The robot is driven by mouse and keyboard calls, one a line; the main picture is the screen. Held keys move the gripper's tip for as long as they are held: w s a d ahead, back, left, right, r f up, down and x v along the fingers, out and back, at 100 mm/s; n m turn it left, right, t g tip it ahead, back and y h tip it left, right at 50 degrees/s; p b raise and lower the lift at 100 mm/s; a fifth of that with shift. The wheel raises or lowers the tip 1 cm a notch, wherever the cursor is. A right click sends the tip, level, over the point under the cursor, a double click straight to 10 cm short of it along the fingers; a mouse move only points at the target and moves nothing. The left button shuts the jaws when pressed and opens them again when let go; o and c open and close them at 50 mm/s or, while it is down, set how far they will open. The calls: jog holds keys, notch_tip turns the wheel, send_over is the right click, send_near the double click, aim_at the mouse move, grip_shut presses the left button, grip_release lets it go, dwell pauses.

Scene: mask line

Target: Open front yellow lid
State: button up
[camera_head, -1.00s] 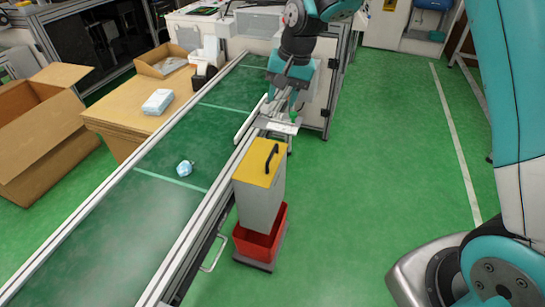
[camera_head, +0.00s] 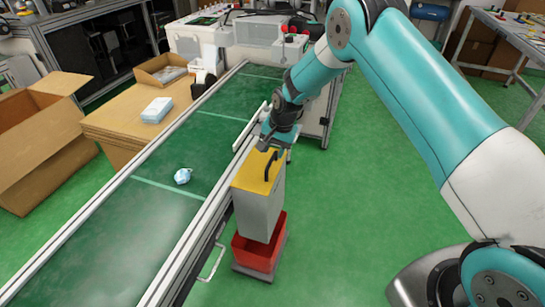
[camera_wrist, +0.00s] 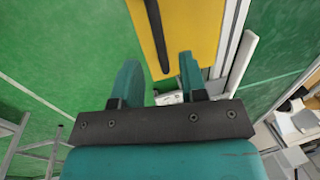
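The yellow lid (camera_head: 249,176) closes the top of a tall grey bin (camera_head: 258,211) beside the conveyor. A black bar handle (camera_head: 269,168) stands on the lid. My gripper (camera_head: 270,143) is just above the far end of the lid in the head view, its fingers partly hidden there. In the wrist view my gripper (camera_wrist: 160,65) is open, with two teal fingers apart and nothing between them. The lid (camera_wrist: 190,30) and the black handle (camera_wrist: 157,38) lie beyond the fingertips. The handle lines up roughly with the gap and looks apart from both fingers.
The bin stands in a red crate (camera_head: 250,254) on the green floor. The conveyor (camera_head: 110,225) runs close along its left, with a crumpled blue mask (camera_head: 182,176) on it. Cardboard boxes (camera_head: 40,140) are further left. Floor to the right of the bin is clear.

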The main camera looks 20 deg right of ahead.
aim_at(272, 159)
jog(key=shift+w+a+f, duration=0.1)
jog(key=shift+a+f, duration=0.05)
jog(key=shift+f, duration=0.8)
jog(key=shift+w+a+f, duration=0.1)
jog(key=shift+a+f, duration=0.05)
jog(key=shift+f, duration=0.75)
grip_shut()
